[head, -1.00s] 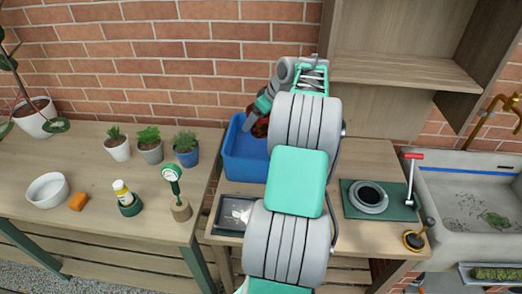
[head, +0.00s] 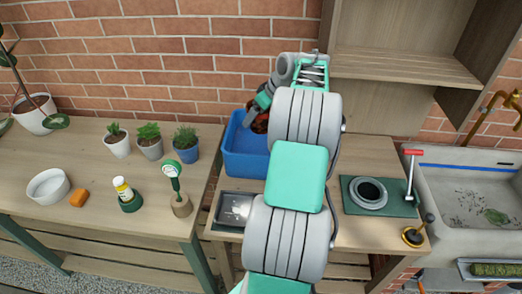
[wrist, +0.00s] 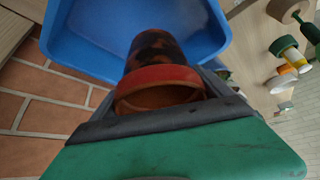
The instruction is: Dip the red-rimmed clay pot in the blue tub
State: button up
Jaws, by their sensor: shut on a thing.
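The clay pot has a red rim and a brown body with dark patches. In the wrist view the pot (wrist: 160,76) is rim toward the camera, its body pointing into the blue tub (wrist: 85,32). In the head view the pot (head: 260,122) shows small at the back right of the blue tub (head: 240,165), partly behind my arm. My gripper (head: 257,108) is shut on the pot; its dark jaws (wrist: 150,118) sit at the rim in the wrist view. I cannot tell whether the pot touches the tub floor. My arm hides the tub's right side.
A dark tray (head: 234,209) lies in front of the tub. A green mat (head: 390,207) with a grey ring-shaped piece (head: 368,193) lies to the right, before the sink (head: 470,205). Several potted plants (head: 150,143) stand on the left bench. A brick wall is close behind.

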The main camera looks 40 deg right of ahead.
dwell(0.5)
notch_tip(320, 180, up, 3)
jog(key=p, duration=0.3)
jog(key=shift+r, duration=0.15)
